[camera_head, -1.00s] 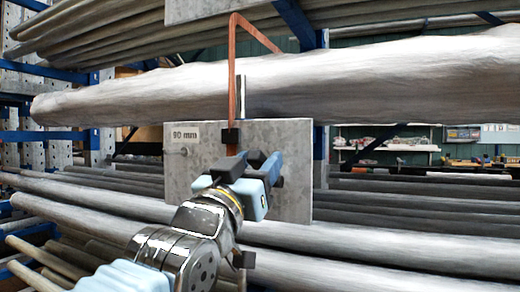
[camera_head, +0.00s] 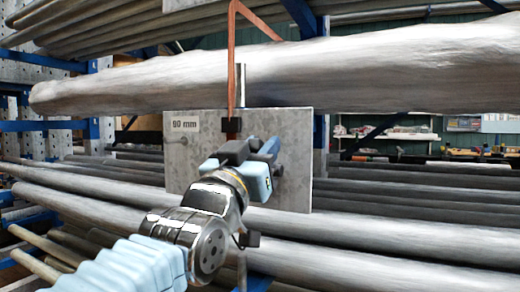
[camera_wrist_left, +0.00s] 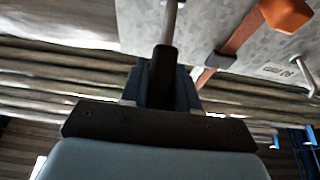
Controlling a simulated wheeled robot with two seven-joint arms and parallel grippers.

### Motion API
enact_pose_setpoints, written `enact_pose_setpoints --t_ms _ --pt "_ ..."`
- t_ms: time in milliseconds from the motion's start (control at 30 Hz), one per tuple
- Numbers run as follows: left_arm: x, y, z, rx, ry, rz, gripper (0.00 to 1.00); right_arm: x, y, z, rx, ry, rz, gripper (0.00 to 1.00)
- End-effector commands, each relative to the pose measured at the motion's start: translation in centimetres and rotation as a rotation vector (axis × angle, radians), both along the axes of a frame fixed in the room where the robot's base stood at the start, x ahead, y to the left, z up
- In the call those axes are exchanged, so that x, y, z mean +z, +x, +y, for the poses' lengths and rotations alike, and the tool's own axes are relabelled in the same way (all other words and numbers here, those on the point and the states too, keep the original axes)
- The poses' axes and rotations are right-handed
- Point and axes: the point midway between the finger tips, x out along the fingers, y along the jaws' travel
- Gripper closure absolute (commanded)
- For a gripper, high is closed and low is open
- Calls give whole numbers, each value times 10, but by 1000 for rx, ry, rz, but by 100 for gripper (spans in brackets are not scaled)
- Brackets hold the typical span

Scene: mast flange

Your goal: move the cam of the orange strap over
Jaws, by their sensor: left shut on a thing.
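The orange strap (camera_head: 232,70) loops over the big grey pole and comes down in front of a grey metal plate (camera_head: 295,130). Its black cam (camera_head: 231,125) sits at the plate's top edge, and also shows in the left wrist view (camera_wrist_left: 220,60). The strap's bright orange end (camera_wrist_left: 287,12) lies over the plate there. My left gripper (camera_head: 262,155) is in front of the plate, just below and right of the cam, apart from it. In the left wrist view it appears shut on a slim metal pin (camera_wrist_left: 170,22); its fingers hide the grip. My right gripper is not in view.
Another pin (camera_head: 183,141) stands out from the plate near the "90 mm" label (camera_head: 185,125). The big grey pole (camera_head: 400,75) crosses above. More poles (camera_head: 410,245) lie on the rack below. Blue uprights (camera_head: 320,150) stand behind.

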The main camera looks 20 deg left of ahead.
Motion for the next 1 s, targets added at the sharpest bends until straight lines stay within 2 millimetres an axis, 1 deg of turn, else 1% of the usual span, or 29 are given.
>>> enact_pose_setpoints --t_ms 167,367,533,800,1000 --pt "2 1 0 0 1 15 100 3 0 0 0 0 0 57" --pt "10 5 0 0 4 92 100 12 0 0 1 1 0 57" --pt "18 13 0 1 8 210 100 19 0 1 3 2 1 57" --pt "28 28 1 1 11 421 100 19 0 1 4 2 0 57" --pt "32 36 1 2 14 522 100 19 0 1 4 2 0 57"
